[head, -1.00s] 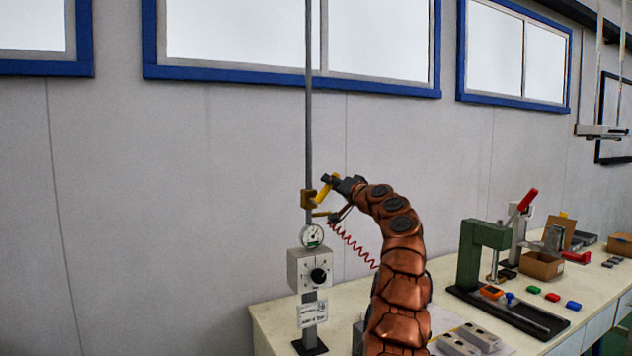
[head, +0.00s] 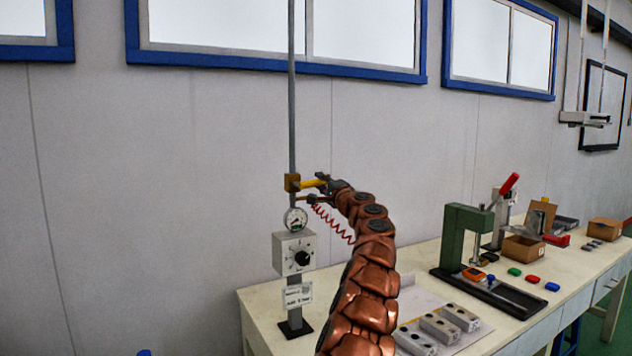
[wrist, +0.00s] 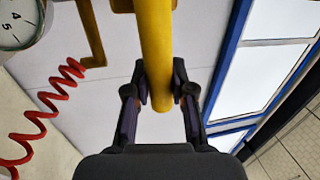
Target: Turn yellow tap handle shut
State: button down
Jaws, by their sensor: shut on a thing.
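The yellow tap handle (head: 313,183) sticks out to the right from the brass valve body (head: 292,183) on the vertical grey pipe (head: 291,90). It lies nearly level, roughly square to the pipe. My gripper (head: 325,180) is at the handle's outer end. In the wrist view the handle (wrist: 156,45) runs down between the two dark fingers of my gripper (wrist: 159,85), which are shut on it near its end.
A pressure gauge (head: 295,219) and a grey box with a black knob (head: 293,254) stand below the valve. A red coiled hose (head: 333,226) hangs close under my gripper. A green press (head: 466,240) and several grey blocks are on the bench (head: 400,280).

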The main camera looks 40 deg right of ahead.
jog(key=shift+f+m, duration=0.3)
jog(key=shift+m, duration=0.1)
jog(key=c, duration=1)
grip_release()
jog(key=shift+w, duration=0.15)
jog(key=shift+o, duration=0.2)
